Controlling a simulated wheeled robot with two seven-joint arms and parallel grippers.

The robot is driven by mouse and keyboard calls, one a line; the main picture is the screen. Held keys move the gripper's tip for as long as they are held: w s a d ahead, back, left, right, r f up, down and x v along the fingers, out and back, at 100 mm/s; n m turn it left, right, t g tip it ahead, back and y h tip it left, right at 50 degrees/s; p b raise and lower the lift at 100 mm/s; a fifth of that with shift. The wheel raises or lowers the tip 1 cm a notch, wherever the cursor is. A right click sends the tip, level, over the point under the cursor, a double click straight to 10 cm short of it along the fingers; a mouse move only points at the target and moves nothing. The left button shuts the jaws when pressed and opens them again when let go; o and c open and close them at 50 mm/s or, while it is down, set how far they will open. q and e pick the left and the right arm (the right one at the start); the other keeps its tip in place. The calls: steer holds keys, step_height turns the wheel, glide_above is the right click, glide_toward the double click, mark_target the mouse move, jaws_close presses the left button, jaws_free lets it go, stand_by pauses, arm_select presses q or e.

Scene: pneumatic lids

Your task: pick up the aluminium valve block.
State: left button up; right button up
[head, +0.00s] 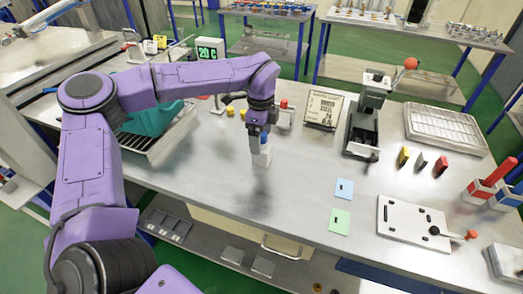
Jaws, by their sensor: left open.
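A small pale grey-white block (261,158), which looks like the aluminium valve block, is near the middle of the metal bench. Something blue shows at its top. My left gripper (262,138) points down from my purple arm, right over the block's upper part. Its fingers are small and dark here, and they are open. I cannot tell whether they touch the block or sit around it. My right gripper is not in view.
Blue (344,188) and green (340,221) cards lie in front, beside a white fixture plate (410,226). Bare bench surrounds the block's front.

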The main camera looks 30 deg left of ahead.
mark_target(262, 147)
arm_select(q)
steer(key=f+p, duration=0.1)
steer(key=f, duration=0.1)
steer(key=w+f, duration=0.1)
steer(key=f, duration=0.2)
steer(key=shift+w+p, duration=0.15)
steer(key=shift+p, duration=0.25)
steer(key=shift+f, duration=0.25)
steer(key=shift+s+r, duration=0.15)
steer(key=shift+s, duration=0.2)
steer(key=shift+w, duration=0.15)
steer(key=c, duration=1.4)
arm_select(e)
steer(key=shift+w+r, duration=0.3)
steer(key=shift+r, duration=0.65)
